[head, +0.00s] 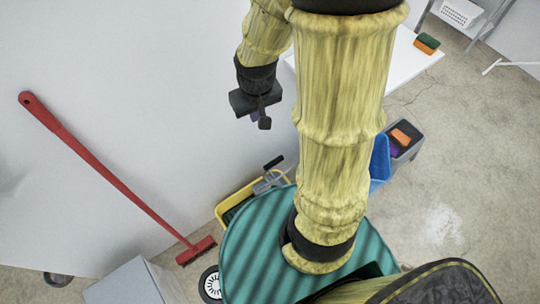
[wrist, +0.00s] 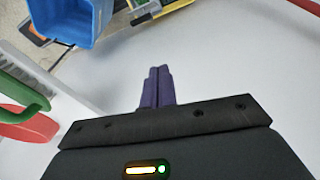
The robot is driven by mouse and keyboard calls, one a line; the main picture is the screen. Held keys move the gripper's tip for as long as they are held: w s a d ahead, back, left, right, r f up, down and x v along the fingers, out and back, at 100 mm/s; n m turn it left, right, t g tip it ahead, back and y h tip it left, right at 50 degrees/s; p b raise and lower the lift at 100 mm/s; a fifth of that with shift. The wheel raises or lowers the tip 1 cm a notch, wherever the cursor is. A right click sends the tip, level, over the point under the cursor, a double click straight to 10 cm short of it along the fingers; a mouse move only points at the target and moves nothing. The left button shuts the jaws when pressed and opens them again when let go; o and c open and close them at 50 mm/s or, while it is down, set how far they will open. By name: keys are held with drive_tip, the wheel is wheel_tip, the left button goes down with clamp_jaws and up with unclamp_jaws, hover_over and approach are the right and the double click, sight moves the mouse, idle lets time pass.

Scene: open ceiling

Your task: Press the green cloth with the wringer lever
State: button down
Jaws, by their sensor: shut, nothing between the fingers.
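My gripper (head: 262,118) hangs in the upper middle of the head view, in front of the white wall. In the wrist view its two purple-looking fingers (wrist: 156,86) are together with nothing between them. A yellow bucket (head: 221,208) stands on the floor below it, partly hidden by my body. A grey wringer lever with a black grip (head: 273,163) rises over the bucket. The bucket's yellow edge (wrist: 168,8) shows at the top of the wrist view, apart from the fingers. I cannot clearly make out the green cloth; the bucket's inside looks dark.
A red broom (head: 110,170) leans by the wall.

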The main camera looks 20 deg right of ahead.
drive_tip(key=w+d+f+g+b, duration=0.1)
drive_tip(key=w+d+f+b, duration=0.1)
drive_tip(key=f, duration=0.8)
drive_tip(key=w+d+f+n+g+b, duration=0.1)
drive_tip(key=w+d+f+b, duration=0.2)
drive_tip(key=f, duration=0.8)
drive_tip(key=w+d+f+g+b, duration=0.1)
drive_tip(key=w+f, duration=0.4)
drive_tip(key=f, duration=0.5)
drive_tip(key=shift+d+f+n+b, duration=0.4)
drive_tip(key=shift+d+b, duration=0.25)
drive_tip(key=shift+d, duration=0.3)
drive_tip(key=f, duration=0.6)
drive_tip(key=s+f, duration=0.1)
drive_tip(key=f, duration=0.2)
drive_tip(key=shift+d+f, duration=0.1)
drive_tip(key=shift+f, duration=0.3)
